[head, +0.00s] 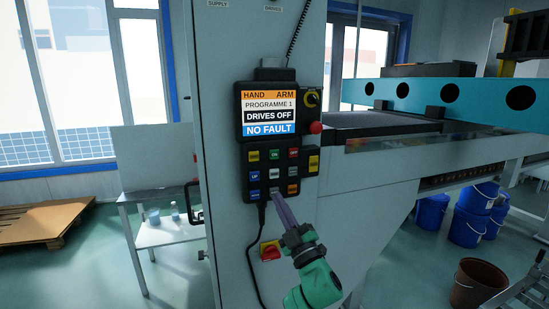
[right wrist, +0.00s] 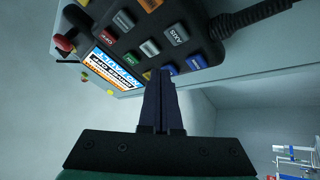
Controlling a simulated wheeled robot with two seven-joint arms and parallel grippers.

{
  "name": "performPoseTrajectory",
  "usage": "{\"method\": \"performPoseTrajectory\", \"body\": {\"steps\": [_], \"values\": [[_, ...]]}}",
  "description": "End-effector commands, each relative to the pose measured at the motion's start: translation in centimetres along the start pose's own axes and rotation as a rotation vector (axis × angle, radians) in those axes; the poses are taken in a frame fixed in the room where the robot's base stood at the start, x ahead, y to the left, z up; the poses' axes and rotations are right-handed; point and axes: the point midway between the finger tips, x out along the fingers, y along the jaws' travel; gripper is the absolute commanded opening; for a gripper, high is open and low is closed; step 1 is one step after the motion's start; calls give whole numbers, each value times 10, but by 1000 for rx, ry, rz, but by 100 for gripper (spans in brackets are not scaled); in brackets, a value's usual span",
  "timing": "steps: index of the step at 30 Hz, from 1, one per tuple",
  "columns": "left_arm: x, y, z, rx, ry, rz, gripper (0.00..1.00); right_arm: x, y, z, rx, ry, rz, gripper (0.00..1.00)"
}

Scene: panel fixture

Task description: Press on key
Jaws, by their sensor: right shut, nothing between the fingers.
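The hand-held control panel (head: 245,145) hangs on a grey cabinet, with a screen above several coloured keys. The screen (head: 269,115) reads HAND ARM, PROGRAMME 1, DRIVES OFF, NO FAULT. The green key (head: 275,154), seemingly the on key, is in the middle of the top row; it also shows in the right wrist view (right wrist: 128,57), beside the red OFF key (right wrist: 107,38). My right gripper (head: 277,194) is shut and empty, its tips over the bottom middle of the keypad, below the green key. Contact is unclear. My left gripper is not in view.
A red switch (head: 270,251) is on the cabinet near my right wrist.

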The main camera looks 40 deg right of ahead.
Motion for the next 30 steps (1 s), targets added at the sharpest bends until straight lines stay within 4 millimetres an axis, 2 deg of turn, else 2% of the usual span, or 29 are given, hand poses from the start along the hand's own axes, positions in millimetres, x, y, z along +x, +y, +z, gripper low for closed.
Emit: {"method": "performPoseTrajectory", "body": {"steps": [1, 3, 6, 9, 22, 30], "values": [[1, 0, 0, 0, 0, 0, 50, 2, 19, -14, -32, 33, 39, 0], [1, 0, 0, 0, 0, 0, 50, 3, 44, -32, -80, 76, 89, 0], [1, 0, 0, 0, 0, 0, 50, 2, 71, -53, -134, 122, 143, 0], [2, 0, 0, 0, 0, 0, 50, 0, 85, -64, -166, 146, 173, 0], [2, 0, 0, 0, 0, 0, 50, 2, 88, -66, -175, 153, 181, 0], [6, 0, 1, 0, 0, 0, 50, 28, 79, -52, -174, 154, 181, 0]]}}
